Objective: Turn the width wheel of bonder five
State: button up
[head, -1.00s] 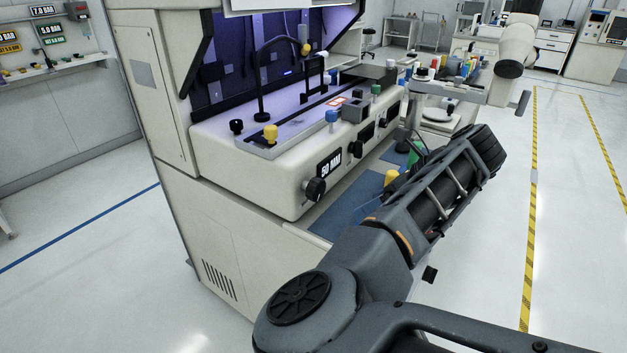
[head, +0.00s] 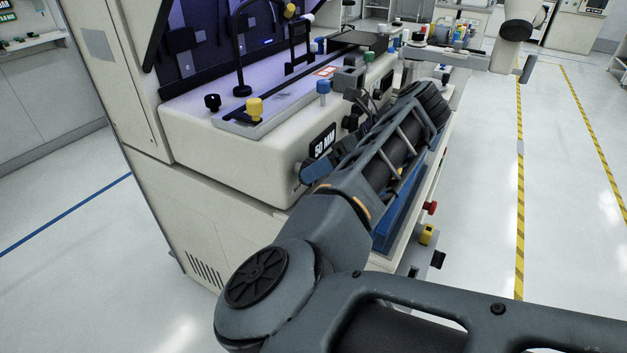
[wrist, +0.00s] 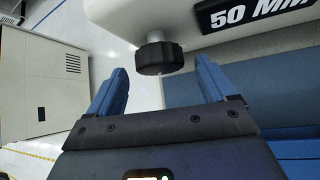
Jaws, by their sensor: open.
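A black ribbed wheel (wrist: 158,55) on a short metal shaft sticks out of the cream front of the bonder (head: 240,150), beside the "50 MM" label (wrist: 262,12). The label also shows in the head view (head: 322,141). No bonder number is readable. My gripper (wrist: 160,76) is open, with its blue fingers pointing at the bonder front. The wheel lies between the fingertips in the wrist view, with a gap on each side; I cannot see contact. In the head view my gripper (head: 315,171) is at the bonder's front edge and hides the wheel.
Yellow (head: 255,109), black (head: 212,102) and blue (head: 323,92) knobs stand on the bonder's top. A blue mat (wrist: 240,88) lies below the wheel. A red knob (head: 430,208) is at the lower front. The floor to the right is open, with yellow-black tape (head: 520,180).

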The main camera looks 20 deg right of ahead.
aim_at(314, 184)
jog(key=shift+x, duration=1.6)
jog(key=c, duration=1)
